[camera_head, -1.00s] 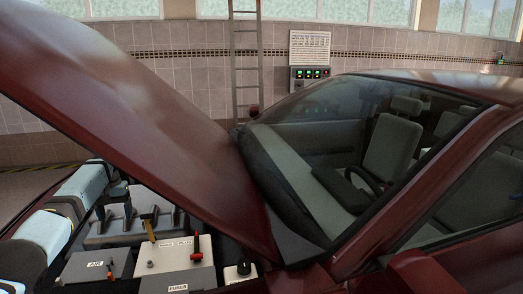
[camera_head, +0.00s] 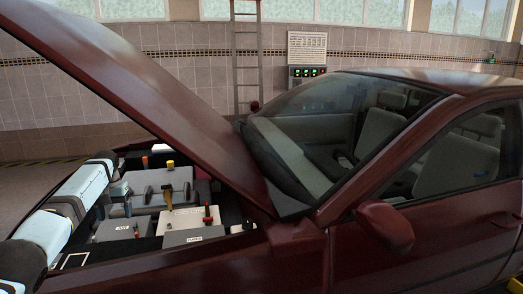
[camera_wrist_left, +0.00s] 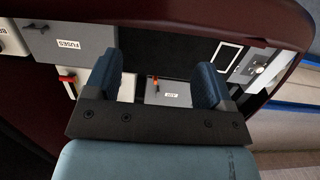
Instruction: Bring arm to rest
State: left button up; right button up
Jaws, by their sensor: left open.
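My left arm comes in from the left in the head view, its white and black links reaching over the edge of the open engine bay. My left gripper (camera_head: 119,191) hangs down at the bay's left side, small and partly hidden. In the left wrist view its two dark blue fingers (camera_wrist_left: 155,84) stand wide apart with nothing held between them. Beyond them lie the grey AIR box (camera_wrist_left: 168,92) and the grey FUSES box (camera_wrist_left: 75,45), both apart from the fingers as far as I can tell. My right gripper is not in view.
The raised dark red hood (camera_head: 150,85) slants over the bay. The engine block (camera_head: 150,183), a yellow-handled dipstick-like lever (camera_head: 168,196) and a red lever (camera_head: 207,215) stand inside. The car's side mirror (camera_head: 386,226) is at right. A ladder (camera_head: 246,60) leans at the back wall.

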pick_arm(q)
jog(key=s+d+f+m+t, duration=0.1)
jog(key=s+d+f, duration=0.1)
jog(key=s+f, duration=0.45)
jog(key=s+d+f+m+t, duration=0.1)
jog(key=s+d+f, duration=0.2)
jog(key=s+f, duration=0.35)
jog(key=w+a+r+m+t+y, duration=0.2)
jog(key=w+a+r+m+t, duration=0.15)
jog(key=w+r+t, duration=1.15)
jog(key=s+d+f+g+h, duration=0.1)
jog(key=s+d+f+h, duration=0.1)
jog(key=s+d+f, duration=0.85)
jog(key=s+d+f+g+h, duration=0.1)
jog(key=s+d+f, duration=0.5)
jog(key=s+f, duration=0.95)
jog(key=s+d+f+g+h, duration=0.15)
jog(key=s+d, duration=0.25)
jog(key=s, duration=0.9)
jog(key=s+d+f+g+h, duration=0.15)
jog(key=s+d, duration=0.35)
jog(key=s, duration=0.7)
notch_tip(320, 180, up, 11)
jog(key=a+y+p, duration=0.1)
jog(key=p, duration=1.1)
jog(key=shift+w, duration=0.2)
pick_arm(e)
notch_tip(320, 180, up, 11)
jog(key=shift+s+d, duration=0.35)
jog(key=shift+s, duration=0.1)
